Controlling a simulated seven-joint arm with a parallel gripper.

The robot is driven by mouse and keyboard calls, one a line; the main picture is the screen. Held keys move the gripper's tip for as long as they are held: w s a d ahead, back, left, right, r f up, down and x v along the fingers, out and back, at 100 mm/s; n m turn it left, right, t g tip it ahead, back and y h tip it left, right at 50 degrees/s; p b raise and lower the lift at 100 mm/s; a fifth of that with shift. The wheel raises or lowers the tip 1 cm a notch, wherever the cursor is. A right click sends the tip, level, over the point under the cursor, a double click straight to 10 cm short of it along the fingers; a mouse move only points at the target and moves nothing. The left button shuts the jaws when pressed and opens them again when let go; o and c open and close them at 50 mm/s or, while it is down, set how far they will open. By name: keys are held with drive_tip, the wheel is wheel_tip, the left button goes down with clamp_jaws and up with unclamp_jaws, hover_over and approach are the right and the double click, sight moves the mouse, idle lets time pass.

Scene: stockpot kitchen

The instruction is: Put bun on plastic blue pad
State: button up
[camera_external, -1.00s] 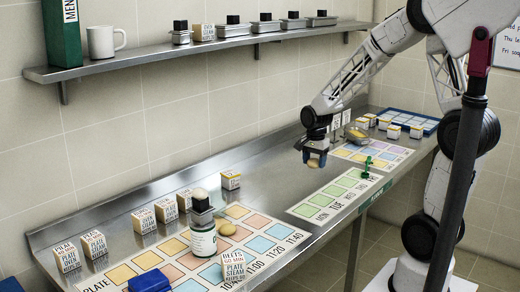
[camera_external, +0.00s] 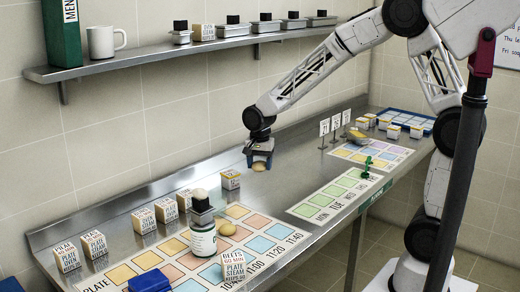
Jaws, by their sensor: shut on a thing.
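My gripper (camera_external: 259,155) is shut on a small tan bun (camera_external: 261,164) and holds it above the steel counter, around its middle. The gripper is well to the right of and behind this pad. Another tan bun-like piece (camera_external: 226,229) lies on the grid mat. The fingertips are small in this view and partly hidden by the bun.
A green-and-white can (camera_external: 203,242) with a black-topped piece stands on the grid mat. Several labelled blocks (camera_external: 144,220) line the back left. A blue tray (camera_external: 432,126) with blocks is at the far right. A shelf (camera_external: 210,45) runs along the wall. Counter below the gripper is clear.

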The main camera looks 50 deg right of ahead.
drive_tip(key=s+a+r+n, duration=0.2)
drive_tip(key=a+n, duration=0.2)
drive_tip(key=a, duration=1.7)
drive_tip(key=s+a+r+n, duration=0.1)
drive_tip(key=a+n, duration=0.2)
drive_tip(key=a, duration=1.9)
drive_tip(key=s+a+n, duration=0.2)
drive_tip(key=s+a, duration=0.5)
drive_tip(key=s+d+f+n, duration=0.2)
drive_tip(key=s+f+n, duration=0.2)
drive_tip(key=s, duration=0.9)
drive_tip(key=shift+s, duration=0.2)
drive_tip(key=shift+f, duration=0.1)
hover_over(148, 280)
drive_tip(key=shift+f, duration=0.7)
